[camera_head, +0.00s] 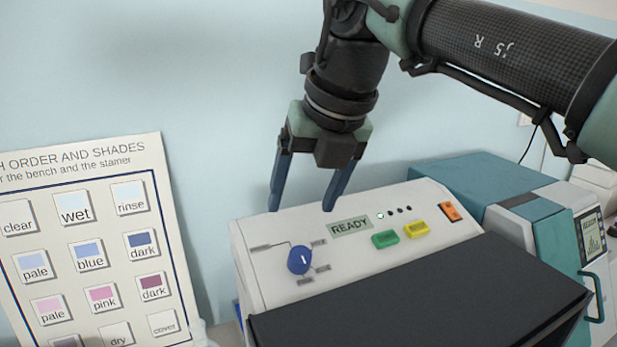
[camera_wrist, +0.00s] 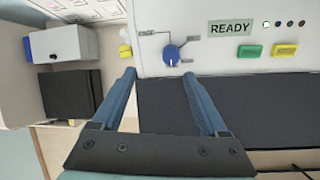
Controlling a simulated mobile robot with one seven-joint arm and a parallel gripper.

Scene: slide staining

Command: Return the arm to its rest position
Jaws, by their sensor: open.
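My gripper (camera_head: 301,208) is open and empty, with its two blue fingers pointing down. In the head view it hangs in front of the wall, over the back of the white stainer (camera_head: 335,262). The fingers also show in the wrist view (camera_wrist: 158,75), apart from each other with nothing between them. The stainer's panel has a blue knob (camera_head: 300,260), a READY display (camera_head: 350,227), a green button (camera_head: 386,239), a yellow button (camera_head: 417,228) and an orange switch (camera_head: 450,211). One of its small lamps is lit. My arm reaches in from the upper right.
A shade chart (camera_head: 62,190) stands at the left. A dark cover (camera_head: 420,300) fronts the stainer. A teal and white machine (camera_head: 550,225) stands at the right. The wrist view shows a grey box (camera_wrist: 62,45) and a black box (camera_wrist: 68,93) at left. The wall above is clear.

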